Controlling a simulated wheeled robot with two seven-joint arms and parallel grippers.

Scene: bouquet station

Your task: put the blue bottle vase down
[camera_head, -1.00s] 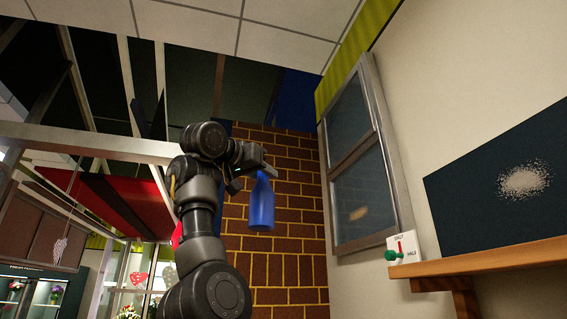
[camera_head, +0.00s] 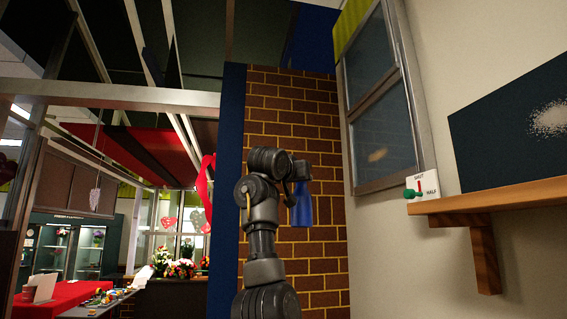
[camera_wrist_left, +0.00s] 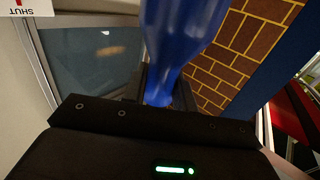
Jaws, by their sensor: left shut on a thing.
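The blue bottle vase (camera_head: 302,207) hangs upright below my left gripper (camera_head: 299,176) in the head view, in front of the brick wall. In the left wrist view the vase (camera_wrist_left: 178,40) runs down to its narrow neck at the dark jaws (camera_wrist_left: 160,88), which are shut on it. Nothing touches the vase from below in the head view. My right gripper is in neither view.
A wooden shelf (camera_head: 500,199) juts from the right wall, near a switch plate (camera_head: 420,187) with a green knob. A window (camera_head: 382,110) is behind it. At lower left stand a red-covered table (camera_head: 62,299) and flowers (camera_head: 181,268).

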